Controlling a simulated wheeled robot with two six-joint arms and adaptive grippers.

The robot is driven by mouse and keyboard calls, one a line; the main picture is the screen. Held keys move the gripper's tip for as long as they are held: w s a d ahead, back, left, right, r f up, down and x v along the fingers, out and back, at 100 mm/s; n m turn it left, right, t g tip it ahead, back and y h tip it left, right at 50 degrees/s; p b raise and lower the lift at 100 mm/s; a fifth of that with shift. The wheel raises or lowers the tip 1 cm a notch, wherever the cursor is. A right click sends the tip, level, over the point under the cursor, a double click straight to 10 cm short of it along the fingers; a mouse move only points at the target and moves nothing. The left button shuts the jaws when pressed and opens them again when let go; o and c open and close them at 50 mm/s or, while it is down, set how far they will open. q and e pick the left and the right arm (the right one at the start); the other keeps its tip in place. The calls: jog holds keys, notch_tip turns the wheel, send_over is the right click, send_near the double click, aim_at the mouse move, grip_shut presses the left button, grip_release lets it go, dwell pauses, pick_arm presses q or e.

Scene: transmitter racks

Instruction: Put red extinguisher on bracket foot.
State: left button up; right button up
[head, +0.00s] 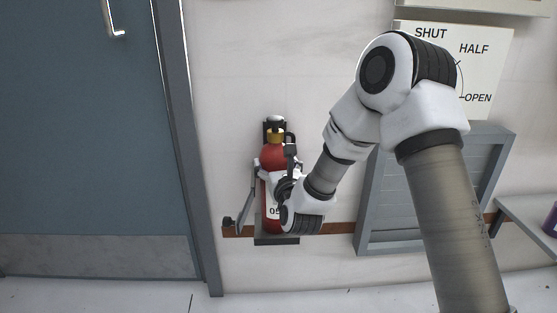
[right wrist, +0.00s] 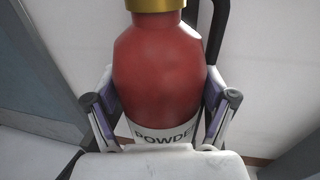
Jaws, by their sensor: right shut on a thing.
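The red extinguisher (head: 272,158) stands upright against the wall in the head view, with a yellow collar and black top. Its white label shows part of a number. In the right wrist view the red body (right wrist: 158,75) fills the middle, with "POWDER" on the label. My right gripper (right wrist: 160,115) is shut on the extinguisher, one finger on each side of the body. It also shows in the head view (head: 275,178). The dark bracket foot (head: 277,240) is at the extinguisher's base; I cannot tell whether they touch. My left gripper is not in view.
A blue-grey door (head: 85,130) and its frame are left of the extinguisher. A grey louvred panel (head: 400,205) and a SHUT/HALF/OPEN sign (head: 490,75) are on the wall at right. A shelf (head: 530,228) juts out at far right.

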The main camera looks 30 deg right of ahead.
jog(key=o, duration=1.5)
jog(key=shift+o, duration=0.9)
jog(key=shift+s, duration=0.1)
jog(key=shift+s+a+r, duration=0.1)
